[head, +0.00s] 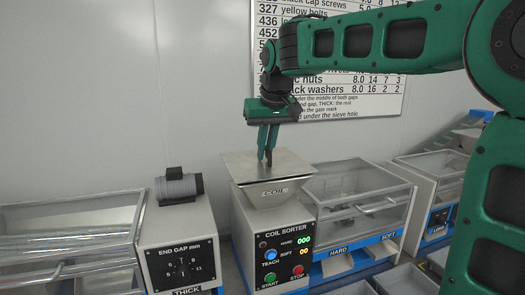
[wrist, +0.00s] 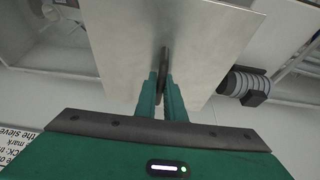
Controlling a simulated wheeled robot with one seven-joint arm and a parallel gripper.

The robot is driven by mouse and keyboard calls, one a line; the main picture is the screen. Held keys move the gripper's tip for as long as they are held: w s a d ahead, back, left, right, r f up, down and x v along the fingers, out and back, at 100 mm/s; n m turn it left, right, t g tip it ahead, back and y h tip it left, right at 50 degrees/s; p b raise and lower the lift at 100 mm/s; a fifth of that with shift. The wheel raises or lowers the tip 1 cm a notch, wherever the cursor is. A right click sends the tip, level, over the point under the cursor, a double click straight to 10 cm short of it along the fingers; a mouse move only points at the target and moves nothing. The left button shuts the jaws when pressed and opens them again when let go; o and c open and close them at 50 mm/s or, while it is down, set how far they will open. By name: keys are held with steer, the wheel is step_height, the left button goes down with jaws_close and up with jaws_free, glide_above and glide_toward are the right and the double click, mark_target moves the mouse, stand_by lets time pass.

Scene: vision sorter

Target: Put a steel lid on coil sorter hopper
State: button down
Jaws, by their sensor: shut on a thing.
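The steel lid (head: 285,163) is a flat grey plate on the top of the coil sorter hopper (head: 272,193), a tapered steel funnel marked COIL. The lid covers the hopper's mouth, and I cannot tell whether it rests fully on the rim. My gripper (head: 265,159) points down from above and is shut on the lid's dark upright handle. The wrist view shows the lid (wrist: 120,65) as a broad plate, with the fingers (wrist: 164,80) on the handle (wrist: 164,62). The hopper's inside is hidden.
The coil sorter box (head: 283,248) below has displays and START and STOP buttons. A clear-lidded bin (head: 360,190) stands to its right. The END GAP box (head: 180,245) with a grey motor (head: 179,186) stands to its left. A printed chart (head: 345,95) hangs behind my arm.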

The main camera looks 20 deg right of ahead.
steer(key=shift+s, duration=0.2)
stand_by(0.4)
steer(key=c, duration=1.8)
jaws_free()
steer(key=shift+o, duration=0.2)
